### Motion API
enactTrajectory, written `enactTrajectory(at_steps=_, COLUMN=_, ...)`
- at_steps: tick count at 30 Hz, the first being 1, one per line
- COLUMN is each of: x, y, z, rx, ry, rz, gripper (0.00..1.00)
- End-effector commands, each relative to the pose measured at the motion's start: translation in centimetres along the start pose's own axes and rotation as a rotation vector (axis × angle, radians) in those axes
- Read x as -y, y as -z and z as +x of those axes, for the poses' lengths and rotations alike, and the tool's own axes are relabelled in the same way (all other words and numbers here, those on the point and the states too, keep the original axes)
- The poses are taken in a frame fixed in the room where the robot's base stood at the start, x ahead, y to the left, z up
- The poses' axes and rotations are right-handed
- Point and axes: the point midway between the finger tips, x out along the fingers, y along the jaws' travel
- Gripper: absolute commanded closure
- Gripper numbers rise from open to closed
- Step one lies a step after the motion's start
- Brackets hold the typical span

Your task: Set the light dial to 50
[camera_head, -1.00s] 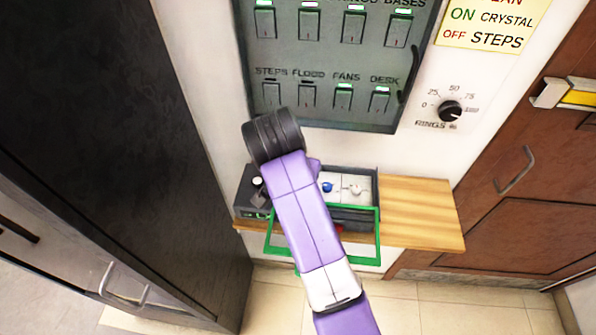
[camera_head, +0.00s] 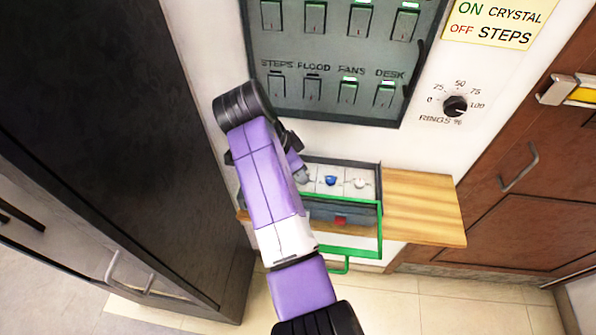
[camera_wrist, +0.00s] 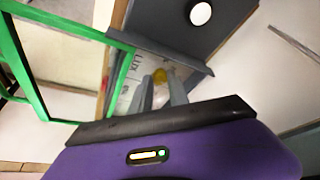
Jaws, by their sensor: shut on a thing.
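The light dial (camera_head: 455,106), a black round knob marked RINGS %, is on the white wall right of the switch panel. Its scale runs 0, 25, 50, 75, 100. Its pointer seems turned toward the 100 side, but it is small. My gripper (camera_head: 300,174) is low and left of the dial, well away from it, over the left part of an open case (camera_head: 368,215). In the wrist view my gripper (camera_wrist: 160,92) is shut on a small yellow-topped thing (camera_wrist: 160,76); its lower part is hard to make out. My arm hides part of the case.
The case has a green-edged frame and holds a blue knob (camera_head: 331,181) and a white one (camera_head: 360,183). It sits on a wooden shelf (camera_head: 425,210). A switch panel (camera_head: 330,60) is above. A dark cabinet (camera_head: 120,130) stands left, a brown door (camera_head: 530,200) right.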

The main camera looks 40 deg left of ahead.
Motion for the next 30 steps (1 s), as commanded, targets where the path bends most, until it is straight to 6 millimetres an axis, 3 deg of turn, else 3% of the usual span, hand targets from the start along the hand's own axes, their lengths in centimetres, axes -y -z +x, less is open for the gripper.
enactTrajectory(at_steps=16, x=0.07, y=0.15, z=-0.07, rx=-0.001, ry=-0.007, rz=0.024, gripper=1.0)
enactTrajectory(at_steps=17, x=0.07, y=0.15, z=-0.07, rx=-0.001, ry=-0.007, rz=0.024, gripper=0.73)
enactTrajectory(at_steps=19, x=0.07, y=0.14, z=-0.07, rx=-0.001, ry=-0.007, rz=0.023, gripper=0.59)
enactTrajectory(at_steps=30, x=0.06, y=0.04, z=-0.24, rx=0.0, ry=-0.008, rz=0.022, gripper=0.57)
